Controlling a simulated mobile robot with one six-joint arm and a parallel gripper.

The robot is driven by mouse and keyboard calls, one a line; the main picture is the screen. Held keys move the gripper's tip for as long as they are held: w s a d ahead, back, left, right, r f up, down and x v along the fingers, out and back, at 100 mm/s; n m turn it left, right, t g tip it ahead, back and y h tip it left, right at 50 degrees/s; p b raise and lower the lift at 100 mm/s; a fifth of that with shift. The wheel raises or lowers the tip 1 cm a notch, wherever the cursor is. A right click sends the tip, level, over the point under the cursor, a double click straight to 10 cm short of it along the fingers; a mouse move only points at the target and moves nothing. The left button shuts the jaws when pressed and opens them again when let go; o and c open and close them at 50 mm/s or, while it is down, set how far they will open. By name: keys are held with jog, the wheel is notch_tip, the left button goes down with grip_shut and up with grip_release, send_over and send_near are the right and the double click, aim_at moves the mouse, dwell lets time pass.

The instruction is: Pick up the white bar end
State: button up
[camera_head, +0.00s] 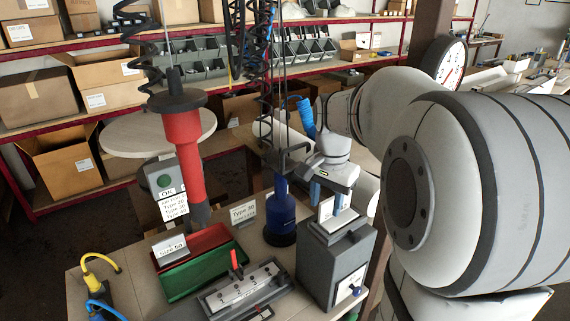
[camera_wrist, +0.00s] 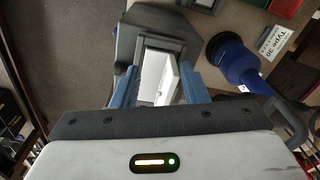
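The white bar end (camera_head: 326,209) stands up from the top of a grey box-shaped fixture (camera_head: 337,262). In the wrist view, the white bar end (camera_wrist: 167,82) sits between my two blue fingers, inside a grey frame. My gripper (camera_head: 327,194) is over the fixture, with one finger on each side of the white piece. In the wrist view, my gripper (camera_wrist: 158,82) looks open, with a gap beside the piece. The lower part of the piece is hidden in the fixture.
A blue tool (camera_head: 282,215) stands close to the left of the fixture, by a Type 30 sign (camera_head: 243,212). A red hanging tool (camera_head: 184,145), a green bin (camera_head: 206,275) and a numbered grey block (camera_head: 243,290) are further left. Shelves with boxes (camera_head: 105,80) stand behind.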

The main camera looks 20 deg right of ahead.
jog(key=w+d+r+m, duration=0.1)
jog(key=w+d+m+p, duration=0.1)
jog(key=d, duration=0.1)
jog(key=w+d+r+m, duration=0.1)
jog(key=shift+w+d+r+g+p, duration=0.25)
jog(key=shift+w+r+g+p, duration=0.05)
jog(key=shift+w+r+p, duration=0.1)
jog(key=shift+w+d+f+m, duration=0.15)
jog(key=shift+d+f+m, duration=0.05)
jog(key=shift+m, duration=0.1)
jog(key=f, duration=0.3)
jog(key=f+p, duration=0.1)
jog(key=f, duration=0.3)
jog(key=shift+w+a+f+p, duration=0.15)
jog(key=shift+w+f+p, duration=0.05)
jog(key=shift+p, duration=0.1)
jog(key=shift+c, duration=0.6)
grip_shut()
